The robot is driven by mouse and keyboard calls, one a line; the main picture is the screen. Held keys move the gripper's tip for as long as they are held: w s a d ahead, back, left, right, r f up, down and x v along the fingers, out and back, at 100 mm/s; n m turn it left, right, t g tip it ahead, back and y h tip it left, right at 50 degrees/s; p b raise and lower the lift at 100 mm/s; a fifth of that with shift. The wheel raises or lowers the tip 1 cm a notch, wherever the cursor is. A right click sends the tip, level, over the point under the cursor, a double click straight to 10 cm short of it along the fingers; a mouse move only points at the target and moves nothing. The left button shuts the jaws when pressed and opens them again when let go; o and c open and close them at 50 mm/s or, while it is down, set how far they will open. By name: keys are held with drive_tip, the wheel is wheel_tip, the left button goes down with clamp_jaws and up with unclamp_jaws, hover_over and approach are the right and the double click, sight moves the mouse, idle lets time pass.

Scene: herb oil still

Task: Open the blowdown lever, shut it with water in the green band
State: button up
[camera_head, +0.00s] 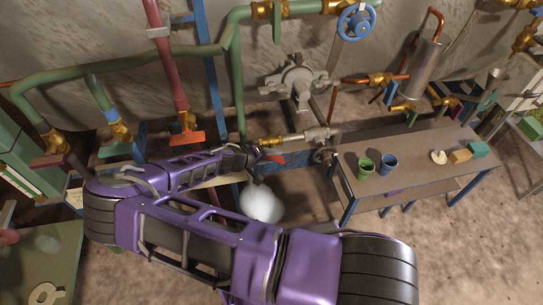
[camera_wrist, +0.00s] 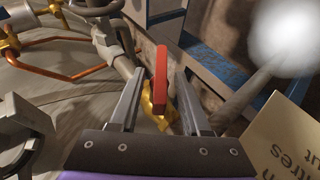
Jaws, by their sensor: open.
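The red blowdown lever (camera_wrist: 161,76) stands between the two fingers of my gripper (camera_wrist: 158,80) in the wrist view, with a visible gap on each side. My gripper is open. A brass valve body (camera_wrist: 174,108) shows below the lever. In the head view, a small red piece that looks like the lever (camera_head: 276,158) shows just beyond the end of my arm, and my gripper is mostly hidden there. A white cloud (camera_wrist: 284,36) hangs at the end of a grey pipe (camera_wrist: 248,92); it also shows in the head view (camera_head: 262,202). I cannot make out the water level or green band.
A cream sign (camera_wrist: 280,140), partly cut off, is close to the right finger. Copper pipe (camera_wrist: 62,72) and grey pipework lie to the left.

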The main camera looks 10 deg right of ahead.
drive_tip(key=p+v, duration=0.2)
drive_tip(key=v, duration=1.5)
drive_tip(key=shift+s+r, duration=0.15)
drive_tip(key=shift+a, duration=0.1)
